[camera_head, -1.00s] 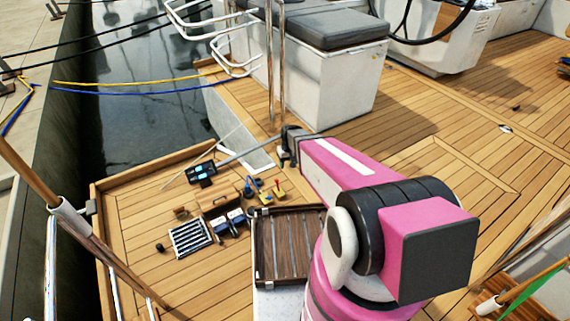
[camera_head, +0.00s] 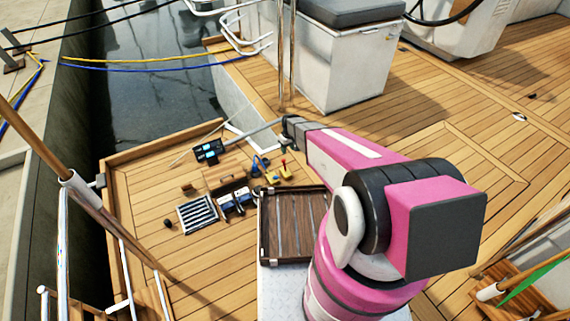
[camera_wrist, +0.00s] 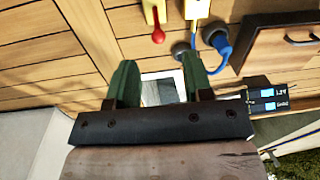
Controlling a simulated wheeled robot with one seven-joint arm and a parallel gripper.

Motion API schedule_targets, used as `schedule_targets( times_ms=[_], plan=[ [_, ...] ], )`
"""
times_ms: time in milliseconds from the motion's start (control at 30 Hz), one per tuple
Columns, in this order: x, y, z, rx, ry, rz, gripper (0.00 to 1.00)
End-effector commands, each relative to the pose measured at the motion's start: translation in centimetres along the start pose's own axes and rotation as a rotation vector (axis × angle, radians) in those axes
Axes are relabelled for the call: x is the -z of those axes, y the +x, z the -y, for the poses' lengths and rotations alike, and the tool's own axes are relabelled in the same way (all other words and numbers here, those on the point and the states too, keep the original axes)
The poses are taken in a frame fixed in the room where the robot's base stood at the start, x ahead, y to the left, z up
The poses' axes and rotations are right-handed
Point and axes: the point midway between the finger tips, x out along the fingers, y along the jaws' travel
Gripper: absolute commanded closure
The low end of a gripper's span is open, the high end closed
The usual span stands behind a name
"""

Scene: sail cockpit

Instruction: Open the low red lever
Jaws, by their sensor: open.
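The red lever (camera_wrist: 158,36) hangs from a yellow fitting (camera_wrist: 155,12) at the top middle of the wrist view. In the head view the red lever (camera_head: 284,163) is a small red tip above yellow on the deck, just below my arm's end. My gripper (camera_wrist: 159,62) has two green fingers spread apart with nothing between them. The lever appears just beyond the fingertips, between their lines, apart from both. In the head view my gripper's fingers cannot be made out at the dark end of the arm.
A blue plug with a cable (camera_wrist: 216,40) lies right of the lever. A wooden drawer box (camera_wrist: 262,52) and a black display unit (camera_wrist: 268,104) are farther right. In the head view a slatted grey tray (camera_head: 197,214) and a dark wooden rack (camera_head: 292,225) sit nearby.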

Motion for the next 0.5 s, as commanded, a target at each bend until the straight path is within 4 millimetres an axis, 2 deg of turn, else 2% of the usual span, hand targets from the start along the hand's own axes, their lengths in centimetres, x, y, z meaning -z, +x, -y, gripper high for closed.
schedule_targets(
  times_ms=[33,133,233,500],
  plan=[
    [1.8,2.3,-0.7,0.0,-0.03,0.002,0.53],
    [3.1,4.7,-1.1,0.001,-0.076,0.005,0.53],
    [3.7,5.8,-1.3,0.001,-0.102,0.006,0.53],
    [3.7,7.3,-1.3,0.001,-0.112,0.006,0.53]
  ],
)
